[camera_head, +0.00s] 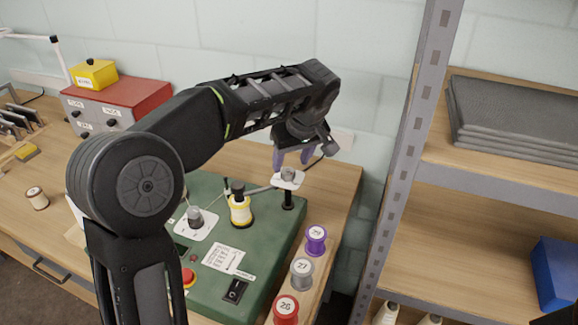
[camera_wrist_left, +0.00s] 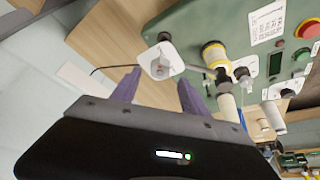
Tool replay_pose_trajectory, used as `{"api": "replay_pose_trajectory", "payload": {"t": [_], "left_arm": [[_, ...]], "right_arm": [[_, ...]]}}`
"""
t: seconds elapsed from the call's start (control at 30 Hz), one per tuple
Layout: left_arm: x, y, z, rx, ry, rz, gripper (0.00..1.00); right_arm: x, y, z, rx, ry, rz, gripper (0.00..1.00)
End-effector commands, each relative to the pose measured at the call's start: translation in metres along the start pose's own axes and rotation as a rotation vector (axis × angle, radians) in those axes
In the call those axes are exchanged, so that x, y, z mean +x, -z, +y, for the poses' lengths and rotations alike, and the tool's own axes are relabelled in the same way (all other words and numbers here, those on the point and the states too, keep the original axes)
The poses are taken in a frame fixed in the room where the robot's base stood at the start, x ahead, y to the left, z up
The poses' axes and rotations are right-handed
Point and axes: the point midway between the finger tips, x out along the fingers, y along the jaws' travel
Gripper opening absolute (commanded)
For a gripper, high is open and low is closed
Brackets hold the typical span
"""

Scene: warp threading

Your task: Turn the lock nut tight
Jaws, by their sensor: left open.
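A grey knob-like nut (camera_head: 288,173) sits on a small white plate that stands on a black post at the far right of the green machine (camera_head: 262,262). It also shows in the left wrist view (camera_wrist_left: 161,69). My left gripper (camera_head: 293,158) is just above it, pointing down. In the left wrist view the purple fingers of my left gripper (camera_wrist_left: 159,80) are spread apart, with the nut in line with the gap between them. I cannot tell whether they touch it. A second grey knob (camera_head: 195,215) sits on another white plate at the left. My right gripper is out of view.
A yellow-wound spool (camera_head: 240,212) stands on the machine near the post. Purple (camera_head: 316,240), grey (camera_head: 302,271) and red (camera_head: 286,308) spools stand along the right. A metal shelf post (camera_head: 405,165) rises to the right. My left arm hides part of the machine.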

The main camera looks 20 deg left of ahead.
Motion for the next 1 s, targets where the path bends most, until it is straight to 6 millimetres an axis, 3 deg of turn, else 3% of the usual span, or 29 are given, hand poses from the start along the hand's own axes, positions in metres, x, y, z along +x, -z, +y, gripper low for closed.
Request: {"api": "replay_pose_trajectory", "payload": {"t": [0.23,0.6,1.0], "left_arm": [[0.034,0.0,-0.001,0.001,0.003,-0.002,0.53],[0.04,0.0,0.0,0.0,0.0,-0.001,0.52],[0.04,0.0,0.0,0.001,0.0,-0.001,0.2]], "right_arm": [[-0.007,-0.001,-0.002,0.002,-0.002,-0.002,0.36],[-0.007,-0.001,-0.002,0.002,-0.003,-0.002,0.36],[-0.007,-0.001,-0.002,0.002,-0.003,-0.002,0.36]]}}
